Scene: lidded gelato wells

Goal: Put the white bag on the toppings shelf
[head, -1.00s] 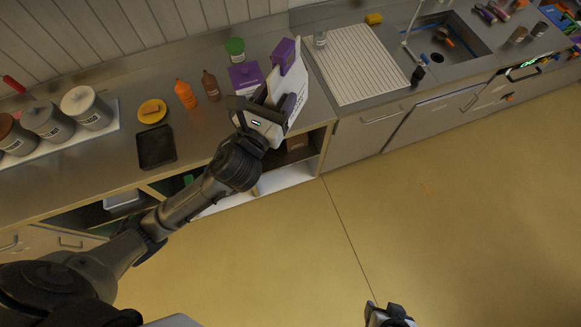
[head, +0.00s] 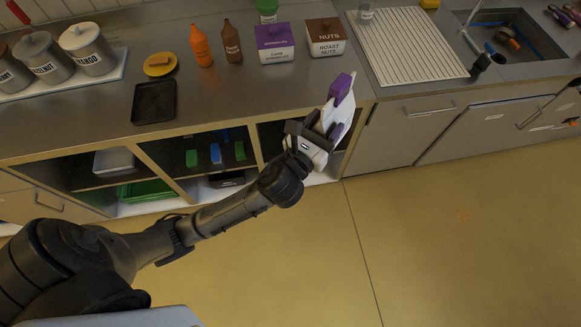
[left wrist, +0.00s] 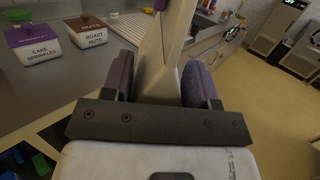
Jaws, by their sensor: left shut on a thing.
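The white bag (head: 341,112) has a purple piece at its top and is tilted in the air in front of the counter's front edge. My left gripper (head: 324,128) is shut on it. In the left wrist view the bag (left wrist: 152,62) stands between the two purple-padded fingers, its lower part hidden by the gripper. I cannot tell which surface is the toppings shelf; no label for it shows. Open shelf bays (head: 207,150) lie under the counter, and the rightmost bay is partly hidden by my left arm. My right gripper is not in view.
On the counter (head: 215,100) stand a purple-lidded sprinkles box (head: 274,43), a brown-lidded nuts box (head: 327,38), orange (head: 201,46) and brown (head: 232,42) bottles and a black tray (head: 154,102). A ribbed white drainboard (head: 415,45) lies right. The floor in front is clear.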

